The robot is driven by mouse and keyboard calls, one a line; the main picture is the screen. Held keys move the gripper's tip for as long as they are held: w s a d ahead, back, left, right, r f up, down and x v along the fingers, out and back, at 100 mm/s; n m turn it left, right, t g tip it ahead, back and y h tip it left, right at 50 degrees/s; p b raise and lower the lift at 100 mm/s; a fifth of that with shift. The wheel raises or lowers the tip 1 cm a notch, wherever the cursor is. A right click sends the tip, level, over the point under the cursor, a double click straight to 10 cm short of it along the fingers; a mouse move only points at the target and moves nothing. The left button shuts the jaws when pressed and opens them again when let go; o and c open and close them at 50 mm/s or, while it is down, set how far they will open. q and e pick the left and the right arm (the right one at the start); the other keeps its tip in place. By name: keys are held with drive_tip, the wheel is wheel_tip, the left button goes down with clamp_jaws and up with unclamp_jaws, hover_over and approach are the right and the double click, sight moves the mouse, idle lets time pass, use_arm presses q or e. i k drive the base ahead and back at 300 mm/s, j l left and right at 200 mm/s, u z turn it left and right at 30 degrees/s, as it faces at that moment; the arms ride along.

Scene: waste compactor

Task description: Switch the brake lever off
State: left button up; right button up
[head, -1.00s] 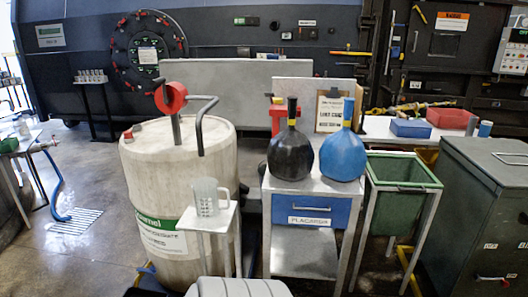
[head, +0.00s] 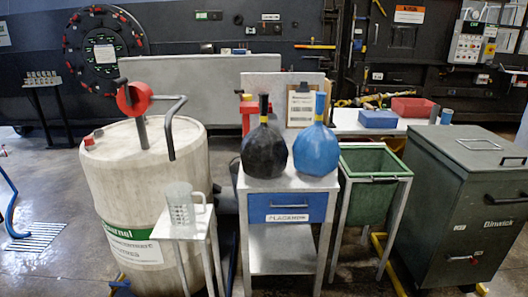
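No part is clearly marked as the brake lever. A yellow-orange handle (head: 315,46) lies level on the dark compactor wall (head: 215,30) at the back. A short orange handle (head: 380,7) slants at the top edge, left of an orange-and-white sign. Neither of my grippers is in view.
A white drum (head: 140,190) with a red-wheeled pump stands left. A small stand with a jug (head: 180,205), a cabinet (head: 288,208) with black and blue flasks, and a green tub (head: 370,160) fill the middle. A control box (head: 473,42) hangs at back right.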

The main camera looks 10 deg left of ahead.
sight(473, 262)
drive_tip(key=z, duration=1.3)
drive_tip(key=i, duration=0.1)
